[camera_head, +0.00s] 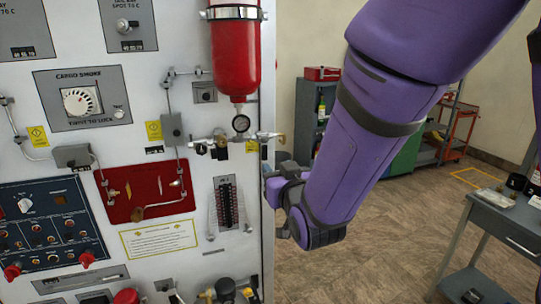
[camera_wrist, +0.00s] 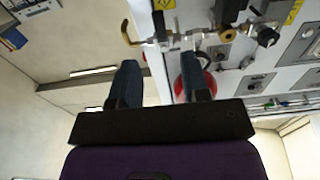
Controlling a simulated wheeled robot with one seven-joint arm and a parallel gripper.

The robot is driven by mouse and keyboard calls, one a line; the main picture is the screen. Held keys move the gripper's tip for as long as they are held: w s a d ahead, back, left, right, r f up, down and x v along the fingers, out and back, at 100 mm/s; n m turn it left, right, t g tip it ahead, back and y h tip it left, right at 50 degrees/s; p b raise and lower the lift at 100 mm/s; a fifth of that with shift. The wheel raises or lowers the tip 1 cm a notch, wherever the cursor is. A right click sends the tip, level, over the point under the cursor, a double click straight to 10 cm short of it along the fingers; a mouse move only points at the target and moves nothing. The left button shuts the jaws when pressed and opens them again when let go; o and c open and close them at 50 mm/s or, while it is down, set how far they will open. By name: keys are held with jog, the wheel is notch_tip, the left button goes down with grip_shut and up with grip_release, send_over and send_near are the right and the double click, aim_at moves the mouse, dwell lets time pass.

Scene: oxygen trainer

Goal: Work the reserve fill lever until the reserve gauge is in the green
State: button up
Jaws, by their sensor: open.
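My gripper (camera_head: 268,172) is beside the right edge of the white panel (camera_head: 120,160), with the arm coming down from the upper right. In the wrist view my gripper (camera_wrist: 162,82) is open, with nothing seen held between its two dark fingers. A red plate (camera_head: 124,208) carries a brass-coloured handle (camera_head: 160,206). No label identifies the reserve fill lever or reserve gauge, so I cannot tell which parts they are.
Pipe fittings (camera_head: 215,143) stick out near the panel's right edge. A brass hooked pipe (camera_wrist: 128,36) lies beyond the fingers in the wrist view. More knobs (camera_head: 226,289) project at the panel's bottom.

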aim_at(265, 154)
jog(key=x, duration=1)
jog(key=shift+w, duration=0.15)
grip_shut()
